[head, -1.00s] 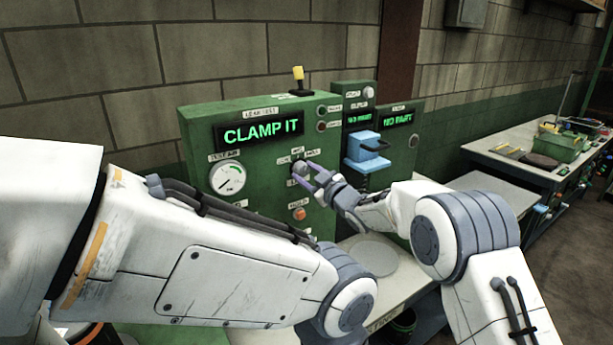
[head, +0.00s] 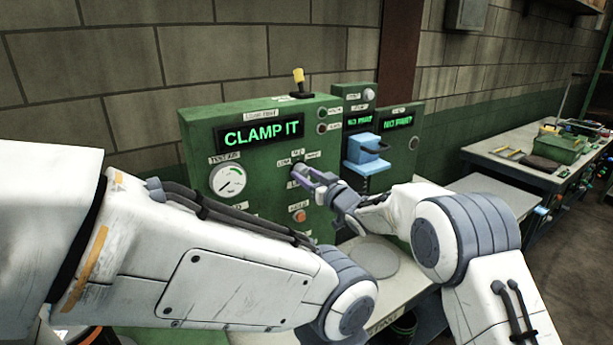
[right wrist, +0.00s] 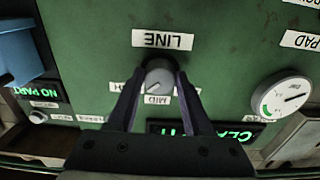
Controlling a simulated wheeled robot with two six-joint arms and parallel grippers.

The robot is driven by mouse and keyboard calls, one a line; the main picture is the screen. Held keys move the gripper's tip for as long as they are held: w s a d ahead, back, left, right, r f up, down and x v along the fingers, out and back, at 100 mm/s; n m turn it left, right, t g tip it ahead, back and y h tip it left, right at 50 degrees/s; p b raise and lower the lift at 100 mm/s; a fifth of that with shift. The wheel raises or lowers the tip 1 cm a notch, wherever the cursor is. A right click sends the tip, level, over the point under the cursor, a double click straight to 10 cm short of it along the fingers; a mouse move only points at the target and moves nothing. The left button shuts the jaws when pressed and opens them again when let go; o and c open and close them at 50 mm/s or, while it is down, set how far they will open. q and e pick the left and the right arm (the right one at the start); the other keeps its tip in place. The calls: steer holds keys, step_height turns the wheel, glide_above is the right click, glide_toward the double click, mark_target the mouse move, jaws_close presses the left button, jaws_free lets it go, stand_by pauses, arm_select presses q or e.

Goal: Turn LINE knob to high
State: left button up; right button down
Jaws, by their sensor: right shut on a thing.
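A mark on the knob's face seems to point to the lower left in that view, between MID and the left label. My right gripper (head: 304,176) is shut on the knob, one finger on each side. My left arm crosses the head view, but its gripper does not show.
The panel bears a CLAMP IT display (head: 262,132), a pressure gauge (head: 228,180) and an orange button (head: 299,215). A blue clamp-like fixture (head: 367,150) stands right of the knob. A round grey plate (head: 373,258) lies on the bench below.

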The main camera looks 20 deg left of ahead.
steer(key=shift+c, duration=1.6)
jaws_free()
steer(key=shift+d, duration=0.1)
steer(key=shift+s+d+b, duration=0.15)
steer(key=shift+d+b, duration=0.05)
steer(key=shift+b, duration=0.1)
steer(key=b+v, duration=0.4)
steer(key=v, duration=0.5)
steer(key=shift+s+d, duration=0.3)
